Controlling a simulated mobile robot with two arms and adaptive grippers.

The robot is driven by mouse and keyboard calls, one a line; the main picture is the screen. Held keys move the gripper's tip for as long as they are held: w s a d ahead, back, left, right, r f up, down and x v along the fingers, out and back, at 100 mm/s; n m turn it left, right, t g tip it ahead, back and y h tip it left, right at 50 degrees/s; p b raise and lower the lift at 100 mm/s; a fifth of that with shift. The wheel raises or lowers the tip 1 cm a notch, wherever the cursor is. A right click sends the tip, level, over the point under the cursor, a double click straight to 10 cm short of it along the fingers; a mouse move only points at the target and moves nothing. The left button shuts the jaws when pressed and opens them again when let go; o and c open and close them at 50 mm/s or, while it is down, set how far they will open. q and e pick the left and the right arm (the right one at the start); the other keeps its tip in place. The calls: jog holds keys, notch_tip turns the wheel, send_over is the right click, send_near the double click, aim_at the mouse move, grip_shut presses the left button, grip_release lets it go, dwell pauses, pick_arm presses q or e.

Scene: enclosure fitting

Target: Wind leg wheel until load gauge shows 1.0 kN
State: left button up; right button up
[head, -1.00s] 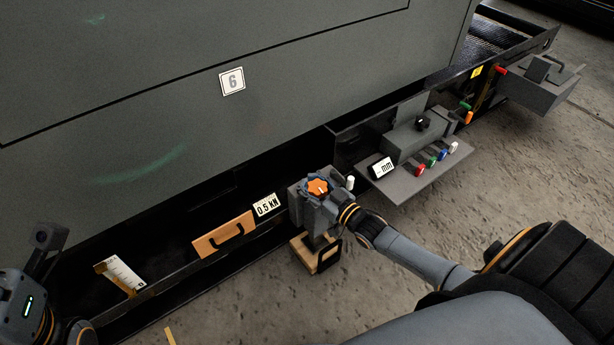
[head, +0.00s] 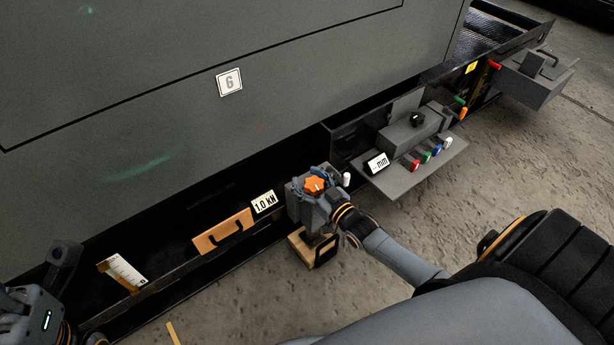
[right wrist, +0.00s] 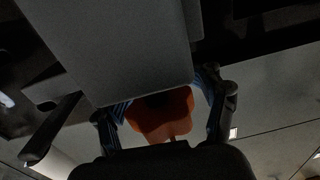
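The orange leg wheel (head: 314,186) sits on top of the grey leg unit (head: 295,208), with a white mark on it. My right gripper (head: 318,187) is at the wheel. In the right wrist view its two fingers lie on either side of the orange wheel (right wrist: 162,113); whether both touch it is hard to see. The load gauge (head: 265,202) beside the leg reads 1.0 kN.
A wooden block with a black handle (head: 314,248) stands under the leg. A tan block with a handle (head: 222,232) and a white scale (head: 126,271) lie to the left. A shelf (head: 425,172) holds a mm display (head: 376,163) and coloured pegs. Open concrete floor lies in front.

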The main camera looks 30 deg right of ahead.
aim_at(321, 192)
jog(key=s, duration=0.4)
jog(key=s+d, duration=0.1)
jog(key=s, duration=0.7)
jog(key=shift+d, duration=0.2)
